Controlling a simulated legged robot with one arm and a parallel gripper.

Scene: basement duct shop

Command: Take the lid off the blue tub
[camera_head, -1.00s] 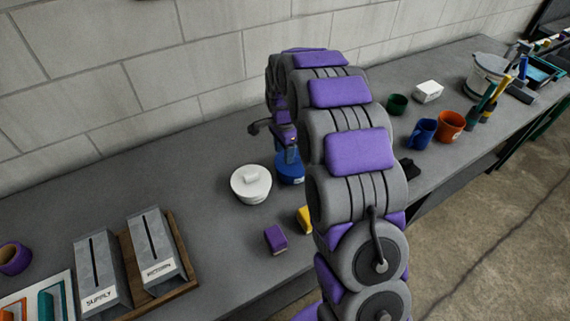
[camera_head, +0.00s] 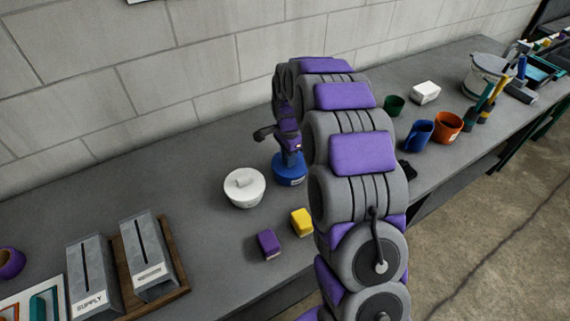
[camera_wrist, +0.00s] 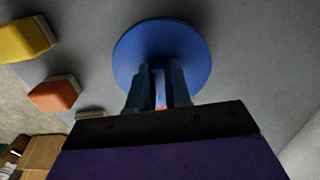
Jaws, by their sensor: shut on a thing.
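The blue tub (camera_head: 290,175) stands on the grey bench, just right of the white lidded tub (camera_head: 244,188). My gripper (camera_head: 291,154) points down at the top of the blue tub, and its fingers are shut. In the wrist view, the round blue lid (camera_wrist: 160,40) fills the top middle, and the gripper fingers (camera_wrist: 160,85) are closed at its near part. The lid's grip is hidden between the fingers. I cannot tell whether the lid is lifted off the rim.
A yellow block (camera_head: 301,222) and a purple block (camera_head: 268,244) lie in front of the tubs. Two grey slotted boxes (camera_head: 150,255) stand at left. An orange block (camera_wrist: 54,94) shows in the wrist view. Cups (camera_head: 419,135) stand to the right, beyond my arm. The wall is behind.

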